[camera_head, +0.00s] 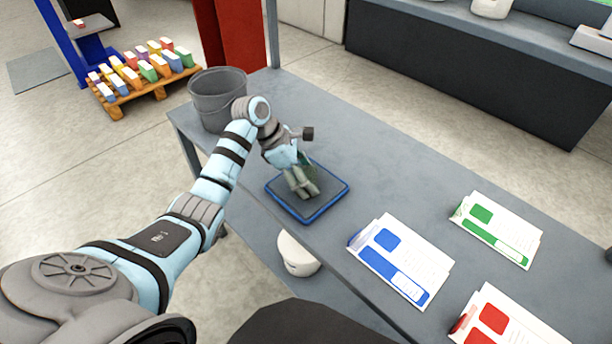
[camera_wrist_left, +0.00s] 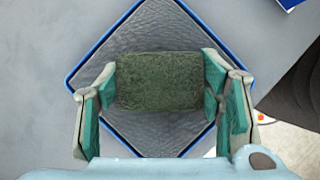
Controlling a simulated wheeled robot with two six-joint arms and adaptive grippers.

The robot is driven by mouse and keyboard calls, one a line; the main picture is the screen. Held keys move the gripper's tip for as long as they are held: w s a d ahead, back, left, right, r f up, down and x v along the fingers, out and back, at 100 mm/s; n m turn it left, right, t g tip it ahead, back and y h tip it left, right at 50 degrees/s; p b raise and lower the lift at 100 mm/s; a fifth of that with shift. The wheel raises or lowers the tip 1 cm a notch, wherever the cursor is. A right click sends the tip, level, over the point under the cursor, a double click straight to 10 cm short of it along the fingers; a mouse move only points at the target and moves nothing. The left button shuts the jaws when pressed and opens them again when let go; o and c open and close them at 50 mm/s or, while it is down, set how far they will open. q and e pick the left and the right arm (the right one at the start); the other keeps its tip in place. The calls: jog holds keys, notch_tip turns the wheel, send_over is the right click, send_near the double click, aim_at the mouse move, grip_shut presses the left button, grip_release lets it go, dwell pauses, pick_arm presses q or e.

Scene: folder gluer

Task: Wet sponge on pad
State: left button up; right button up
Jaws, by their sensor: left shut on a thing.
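A dark green sponge (camera_wrist_left: 158,82) is between the fingers of my left gripper (camera_wrist_left: 160,92) in the left wrist view. The fingers touch its two short ends. The pad (camera_wrist_left: 150,35) is a grey, wet-looking square with a blue rim, below the sponge. In the head view my left gripper (camera_head: 305,187) points down over the pad (camera_head: 328,187), and the sponge is mostly hidden by the fingers. I cannot tell whether the sponge touches the pad. My right gripper is not in view.
A grey bucket (camera_head: 217,95) stands at the table's far left corner. Blue (camera_head: 401,260), green (camera_head: 497,230) and red (camera_head: 505,318) printed cartons lie to the right on the grey table (camera_head: 385,165). A pallet of coloured boxes (camera_head: 145,80) is on the floor.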

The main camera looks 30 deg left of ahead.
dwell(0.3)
pick_arm(q)
notch_tip(320, 180, up, 7)
jog(key=p, duration=0.5)
jog(key=shift+a, duration=0.1)
dwell(0.4)
